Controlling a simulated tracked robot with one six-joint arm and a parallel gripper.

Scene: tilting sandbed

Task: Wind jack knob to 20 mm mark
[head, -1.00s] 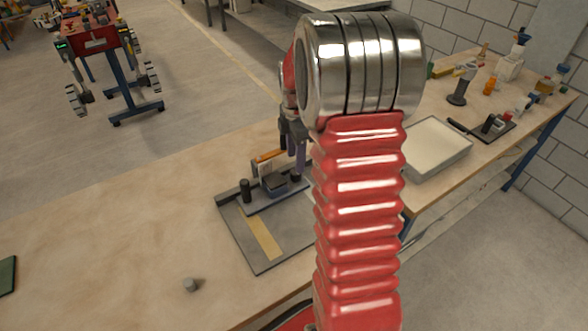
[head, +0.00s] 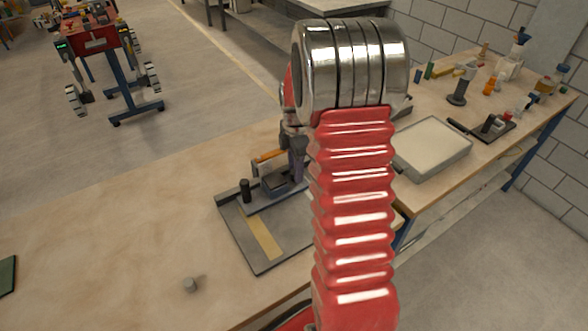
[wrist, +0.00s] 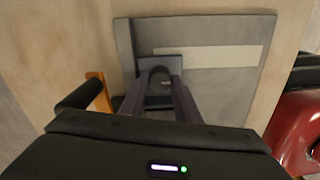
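A dark grey base plate (head: 232,235) with a pale strip (head: 266,238) lies on the bench and also shows in the wrist view (wrist: 215,90). On it stands a small jack-like fixture with a dark block (head: 275,183), a black upright knob (head: 245,190) and an orange-topped scale piece (head: 268,158). The scale's orange edge shows in the wrist view (wrist: 97,88). My gripper (head: 297,168) points down at the fixture's right end. In the wrist view its fingers (wrist: 160,100) are apart, with a dark round part (wrist: 160,78) seen between them. Contact is unclear; mark readings are too small to see.
A white sand tray (head: 435,148) stands right of my arm, with a dark tool board (head: 490,130) beyond. A red cart (head: 95,42) stands on the floor behind.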

